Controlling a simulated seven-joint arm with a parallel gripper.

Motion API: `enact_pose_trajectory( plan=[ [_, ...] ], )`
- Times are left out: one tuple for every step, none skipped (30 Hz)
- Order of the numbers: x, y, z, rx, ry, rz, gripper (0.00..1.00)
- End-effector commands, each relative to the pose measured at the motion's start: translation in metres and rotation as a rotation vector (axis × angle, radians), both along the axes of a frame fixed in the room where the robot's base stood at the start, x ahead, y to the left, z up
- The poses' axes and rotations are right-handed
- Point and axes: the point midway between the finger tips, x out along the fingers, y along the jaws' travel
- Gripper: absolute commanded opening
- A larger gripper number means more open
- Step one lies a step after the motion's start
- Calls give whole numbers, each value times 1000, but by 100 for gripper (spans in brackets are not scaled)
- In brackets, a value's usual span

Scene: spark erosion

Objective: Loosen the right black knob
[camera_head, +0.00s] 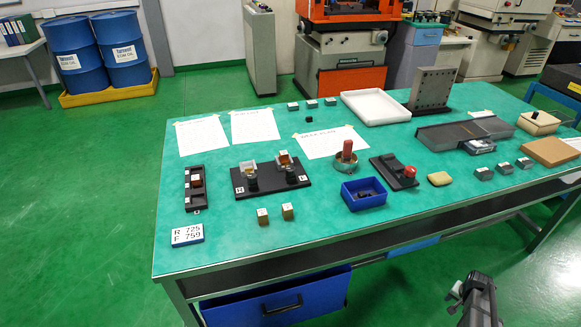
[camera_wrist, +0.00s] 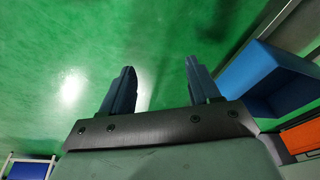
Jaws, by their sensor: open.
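A black base plate (camera_head: 270,190) lies on the green table, left of its middle. It bears two small fixtures with orange-brown and pale metal parts. The right black knob (camera_head: 291,177) is at the front of the right fixture. A similar left black knob (camera_head: 251,184) is at the front of the left fixture. My gripper (camera_wrist: 160,80) is open and empty in the wrist view, over green floor. In the head view, part of my arm (camera_head: 482,300) shows at the lower right, off the table's front edge and well apart from the knobs. The wrist view shows no knob.
Two small brown blocks (camera_head: 275,213) lie in front of the plate. A narrow black holder (camera_head: 194,188) is to its left. A blue bin (camera_head: 364,193), a round dish (camera_head: 346,163) with a reddish upright piece and a black fixture with a red knob (camera_head: 410,172) are to its right.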

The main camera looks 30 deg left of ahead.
Motion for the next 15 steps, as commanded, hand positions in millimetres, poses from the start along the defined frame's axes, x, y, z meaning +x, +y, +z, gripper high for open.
enact_pose_trajectory(
  plan=[
    [29, -11, 14, -6, -46, -16, 61],
    [43, -16, 24, -8, -72, -26, 61],
    [61, -24, 37, -13, -107, -38, 61],
    [74, -29, 46, -14, -133, -47, 61],
    [87, -35, 57, -17, -158, -57, 61],
    [104, -43, 71, -21, -193, -69, 61],
    [116, -49, 82, -24, -220, -78, 61],
    [129, -55, 93, -27, -245, -87, 61],
    [145, -64, 110, -30, -281, -100, 61],
    [156, -70, 121, -33, -306, -109, 61],
    [168, -76, 135, -36, -333, -118, 61],
    [183, -84, 151, -39, -367, -128, 61],
    [194, -90, 165, -42, -393, -137, 61],
    [205, -97, 178, -44, -419, -146, 61],
    [218, -104, 196, -48, -451, -157, 61]
  ],
)
